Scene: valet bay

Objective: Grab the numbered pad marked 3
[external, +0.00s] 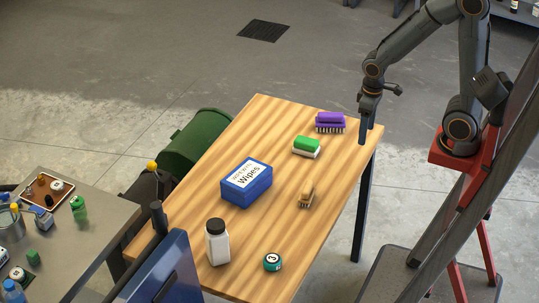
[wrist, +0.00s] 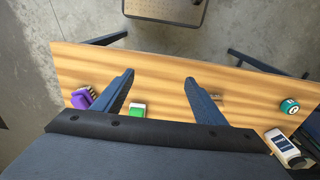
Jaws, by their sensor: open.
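A round teal pad (external: 272,262) with a white number disc on top lies on the wooden table near its front edge. It also shows at the right of the wrist view (wrist: 289,106). Its digit is too small to read for certain. Two other round pieces with white tops are on the grey bench at left, one in a tray (external: 57,186) and one near the front (external: 17,274); their marks are unreadable. My gripper (external: 367,132) is open and empty at the table's far right edge, near the purple brush and well away from the teal pad. Its spread fingers show in the wrist view (wrist: 158,80).
On the wooden table (external: 165,225) are a purple brush (external: 330,121), a green-and-white block (external: 306,147), a blue wipes box (external: 246,181), a small tan brush (external: 306,196) and a white bottle (external: 217,242). The bottle stands left of the teal pad.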

